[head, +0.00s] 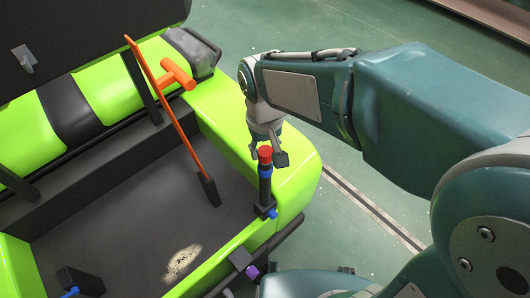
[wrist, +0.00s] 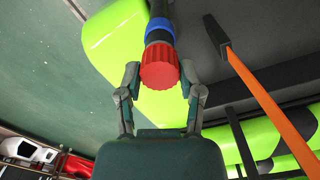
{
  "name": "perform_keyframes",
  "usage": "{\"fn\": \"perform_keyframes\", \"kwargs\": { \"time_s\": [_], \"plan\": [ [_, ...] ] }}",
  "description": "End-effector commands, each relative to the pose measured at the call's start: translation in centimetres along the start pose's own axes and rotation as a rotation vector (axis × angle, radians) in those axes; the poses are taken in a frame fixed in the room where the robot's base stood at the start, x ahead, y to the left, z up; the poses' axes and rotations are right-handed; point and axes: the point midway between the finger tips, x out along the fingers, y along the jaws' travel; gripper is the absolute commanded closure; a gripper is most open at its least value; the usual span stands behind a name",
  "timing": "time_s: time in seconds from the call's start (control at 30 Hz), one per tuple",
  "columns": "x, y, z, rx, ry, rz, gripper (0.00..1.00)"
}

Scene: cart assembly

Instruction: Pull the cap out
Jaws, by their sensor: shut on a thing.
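The red ribbed cap (head: 265,153) sits at the top of a black post (head: 265,184) with blue bands, at the inner right side of the green cart (head: 295,186). The cap also shows in the wrist view (wrist: 159,69), with the blue and black post (wrist: 158,28) running up behind it. My gripper (head: 268,158) has one finger on each side of the cap and is shut on it. In the wrist view my gripper (wrist: 160,80) shows both fingertips beside the cap; the exact contact is hard to see.
The dark cart bed (head: 110,215) is open below. A purple knob (head: 252,271) sits at the cart's near edge. Green floor (head: 330,165) is clear at right.

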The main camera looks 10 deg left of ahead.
Motion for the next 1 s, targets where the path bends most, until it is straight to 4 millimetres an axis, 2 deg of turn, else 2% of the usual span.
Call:
{"fn": "perform_keyframes", "kwargs": {
  "time_s": [0.13,0.8,1.0],
  "plan": [
    [-0.4,0.0,-0.1,0.000,0.003,-0.001,1.00],
    [-4.9,0.1,0.0,0.000,0.003,-0.001,1.00],
    [-5.2,0.1,0.0,0.000,0.001,0.000,1.00]
  ]
}}
